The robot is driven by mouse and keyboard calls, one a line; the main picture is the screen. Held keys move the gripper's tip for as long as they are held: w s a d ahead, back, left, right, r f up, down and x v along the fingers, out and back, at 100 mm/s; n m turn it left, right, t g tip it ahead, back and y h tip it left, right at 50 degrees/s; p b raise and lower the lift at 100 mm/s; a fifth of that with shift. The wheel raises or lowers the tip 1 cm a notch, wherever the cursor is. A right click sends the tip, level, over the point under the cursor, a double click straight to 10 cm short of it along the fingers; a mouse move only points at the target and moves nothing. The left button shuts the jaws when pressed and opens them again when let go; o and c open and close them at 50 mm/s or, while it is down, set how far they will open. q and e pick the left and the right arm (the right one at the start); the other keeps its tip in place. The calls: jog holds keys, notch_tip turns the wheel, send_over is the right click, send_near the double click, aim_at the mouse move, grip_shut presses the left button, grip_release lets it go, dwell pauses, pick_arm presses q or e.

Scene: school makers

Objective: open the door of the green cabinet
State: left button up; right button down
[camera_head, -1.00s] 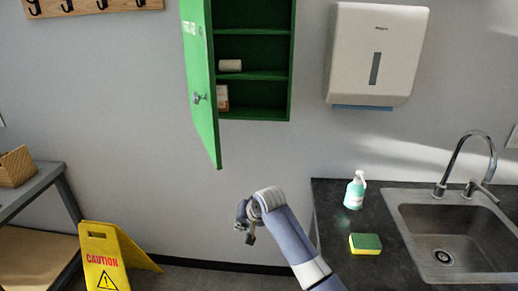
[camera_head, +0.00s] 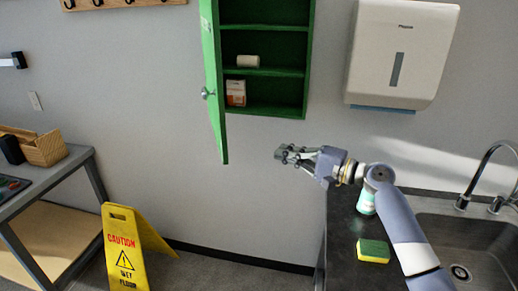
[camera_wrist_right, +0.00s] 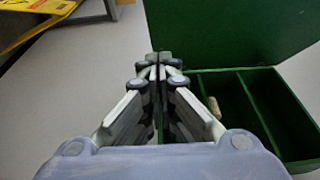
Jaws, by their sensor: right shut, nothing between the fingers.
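The green cabinet (camera_head: 265,112) hangs on the wall in the upper middle of the head view. Its door (camera_head: 213,80) stands wide open, swung out to the left, with a round silver knob (camera_head: 207,94) on its outer face. The shelves inside are in plain sight. My right gripper (camera_head: 283,154) is shut and empty, below the cabinet and to the right of the door's lower edge, apart from both in the head view. In the right wrist view its fingers (camera_wrist_right: 158,62) are together, with the open cabinet (camera_wrist_right: 292,140) to their right. My left gripper is out of view.
A paper towel dispenser (camera_head: 402,50) hangs to the right. A counter with a sponge (camera_head: 373,251) and a sink is lower right. A yellow caution sign (camera_head: 124,250) stands lower left.

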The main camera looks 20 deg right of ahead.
pick_arm(q)
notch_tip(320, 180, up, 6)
jog(key=p, duration=0.5)
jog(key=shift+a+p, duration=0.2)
jog(key=shift+p, duration=0.2)
pick_arm(e)
jog(key=s+a+x, duration=0.2)
jog(key=x, duration=1)
jog(key=shift+w+a, duration=0.4)
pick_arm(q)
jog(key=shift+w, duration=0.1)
pick_arm(e)
jog(key=shift+f, duration=0.1)
